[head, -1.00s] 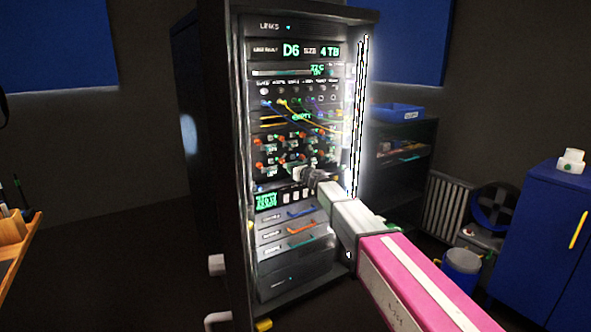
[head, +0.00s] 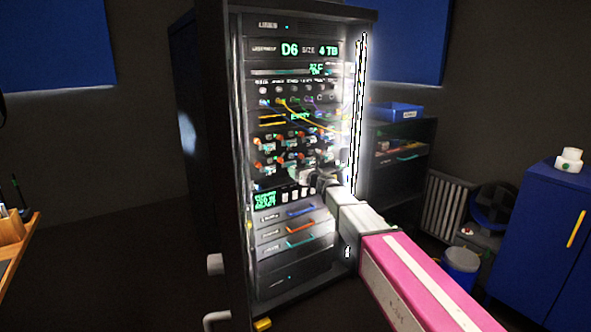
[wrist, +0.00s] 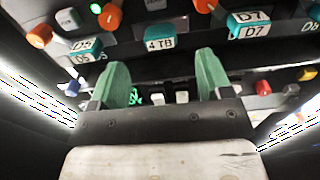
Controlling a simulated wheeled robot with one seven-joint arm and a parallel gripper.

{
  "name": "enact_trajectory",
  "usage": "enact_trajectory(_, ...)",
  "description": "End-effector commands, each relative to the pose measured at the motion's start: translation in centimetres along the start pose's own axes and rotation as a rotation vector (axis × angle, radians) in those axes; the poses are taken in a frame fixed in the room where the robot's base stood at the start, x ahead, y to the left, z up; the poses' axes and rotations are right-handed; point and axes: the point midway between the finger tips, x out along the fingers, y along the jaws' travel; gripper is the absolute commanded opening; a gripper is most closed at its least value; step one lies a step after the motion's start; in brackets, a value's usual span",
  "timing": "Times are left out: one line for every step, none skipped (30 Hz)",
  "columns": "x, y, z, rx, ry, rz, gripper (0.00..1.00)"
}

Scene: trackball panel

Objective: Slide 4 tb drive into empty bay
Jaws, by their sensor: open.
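A drive labelled "4 TB" (wrist: 160,44) sits in the rack's drive row. In the wrist view it is between neighbours labelled D5 (wrist: 83,52) and D7 (wrist: 252,24). My gripper (wrist: 163,80) is open, its two green fingers spread just below and in front of the 4 TB drive, with nothing between them. In the head view my gripper (head: 300,173) is at the lower drive row. A green "EMPTY" sign (head: 301,117) glows higher in the rack, among cables. The bay itself is too small to make out. The top display (head: 296,50) reads D6, size 4 TB.
The rack (head: 240,200) stands open, with bright strips along its sides. Knobs, such as an orange one (wrist: 110,17), crowd the panel near the fingers. Yellow cables (head: 290,106) hang above. Drawers (head: 295,240) lie below. A shelf with a blue bin (head: 399,112) stands right.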

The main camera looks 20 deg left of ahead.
Motion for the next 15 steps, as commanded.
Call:
enact_trajectory(-1.5, 0.1, 0.0, 0.000, 0.000, -0.002, 0.72)
enact_trajectory(-2.1, 0.1, 0.0, 0.000, 0.000, -0.002, 0.72)
enact_trajectory(-2.8, 0.1, 0.0, 0.000, 0.000, -0.002, 0.72)
enact_trajectory(-3.3, 0.1, 0.0, 0.000, 0.000, -0.001, 0.72)
enact_trajectory(-3.7, 0.1, 0.0, 0.000, 0.000, -0.001, 0.72)
enact_trajectory(-4.1, 0.1, 0.0, 0.000, 0.000, 0.000, 0.72)
enact_trajectory(-4.4, 0.1, 0.0, 0.000, 0.000, 0.000, 0.72)
enact_trajectory(-4.6, 0.1, 0.0, 0.000, 0.000, 0.000, 0.72)
enact_trajectory(-4.8, 0.1, 0.0, 0.000, 0.000, 0.000, 0.72)
enact_trajectory(-4.9, 0.0, 0.0, 0.000, 0.000, 0.000, 0.72)
enact_trajectory(-5.0, 0.0, 0.0, 0.000, 0.000, 0.000, 0.72)
enact_trajectory(-5.0, 0.0, 0.0, 0.000, 0.000, 0.000, 0.72)
enact_trajectory(-5.0, 0.0, 0.0, 0.000, 0.000, 0.000, 0.72)
enact_trajectory(-4.9, 0.0, 0.0, 0.000, 0.000, 0.000, 0.72)
enact_trajectory(-4.9, 0.0, 0.0, 0.000, 0.000, 0.000, 0.72)
